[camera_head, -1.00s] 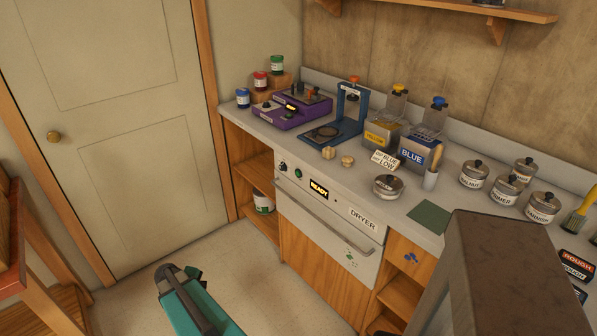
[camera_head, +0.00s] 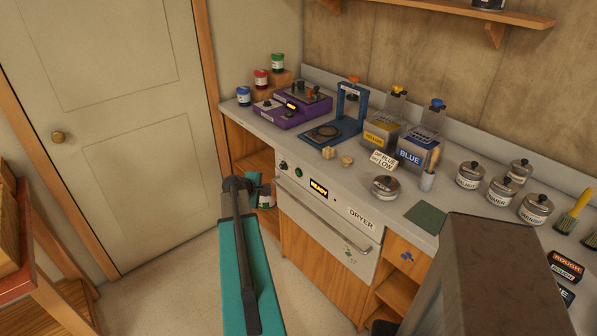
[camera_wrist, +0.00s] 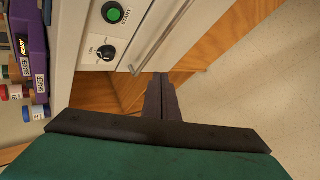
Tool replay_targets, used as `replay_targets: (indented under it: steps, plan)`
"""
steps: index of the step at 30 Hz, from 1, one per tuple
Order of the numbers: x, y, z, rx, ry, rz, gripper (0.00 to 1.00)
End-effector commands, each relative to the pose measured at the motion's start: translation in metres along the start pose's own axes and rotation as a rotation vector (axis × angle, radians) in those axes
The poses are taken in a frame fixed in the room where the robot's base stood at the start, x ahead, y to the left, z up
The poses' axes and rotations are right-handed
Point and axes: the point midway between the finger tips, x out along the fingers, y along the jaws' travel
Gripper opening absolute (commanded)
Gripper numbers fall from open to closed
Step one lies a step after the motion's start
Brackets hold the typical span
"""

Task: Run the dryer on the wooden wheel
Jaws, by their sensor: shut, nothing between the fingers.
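The dryer (camera_head: 332,222) is built in under the counter, its front door closed, with a long handle, a lit display reading READY, a green button and a knob. In the wrist view the green START button (camera_wrist: 114,12) and the knob (camera_wrist: 106,52) show at upper left. My gripper (camera_wrist: 161,80) is shut and empty, apart from the button and knob, in front of the dryer's left end. Two small wooden pieces (camera_head: 328,153) lie on the counter; I cannot tell whether either is a wheel. The dryer's inside is hidden.
A sign (camera_head: 384,161) on the counter reads "DRY BLUE ON LOW". Blue (camera_head: 416,152) and yellow (camera_head: 380,136) containers, a purple device (camera_head: 290,107) and several lidded tins stand on the counter (camera_head: 320,178). Open shelves flank the dryer. The floor before it is free.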

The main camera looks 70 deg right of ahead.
Motion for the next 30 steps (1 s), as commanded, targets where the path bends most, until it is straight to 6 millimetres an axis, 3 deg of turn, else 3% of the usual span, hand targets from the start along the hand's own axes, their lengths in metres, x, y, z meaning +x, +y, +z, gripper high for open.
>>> replay_targets:
  steps: [3,6,21,30]
  plan:
    - [0.002,0.024,0.017,-0.003,-0.015,0.027,0.0]
    - [0.003,0.032,0.023,-0.007,-0.021,0.036,0.0]
    - [0.005,0.034,0.025,-0.008,-0.022,0.037,0.0]
    - [0.017,0.044,0.035,-0.006,-0.024,0.036,0.0]
